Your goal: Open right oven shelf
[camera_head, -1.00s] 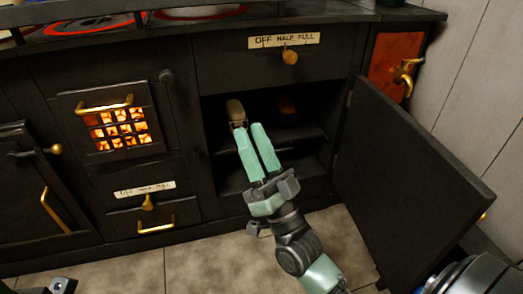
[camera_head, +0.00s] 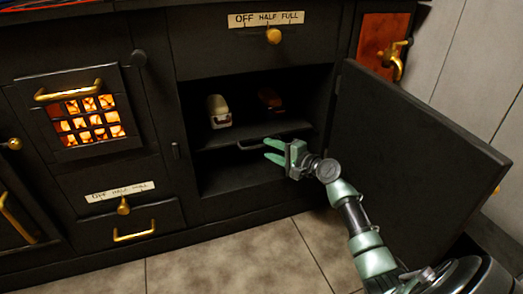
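The right oven stands open, its dark door (camera_head: 415,165) swung out to the right. Inside, a dark shelf (camera_head: 225,138) spans the cavity, with a small dark handle (camera_head: 250,147) at its front edge. The shelf looks pushed in. My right gripper (camera_head: 267,150) is in front of the oven opening, its green fingers pointing left and spread apart, one above the other. The fingertips are close to the right end of the handle; I cannot tell whether they touch it. Nothing shows held between them. My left gripper is not in view.
A pale oblong item (camera_head: 219,112) and a brown one (camera_head: 269,98) lie on the shelf. A brass knob (camera_head: 273,36) is above the opening. A glowing grate (camera_head: 88,120) and a drawer (camera_head: 133,236) are to the left. The tiled floor (camera_head: 235,262) in front is clear.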

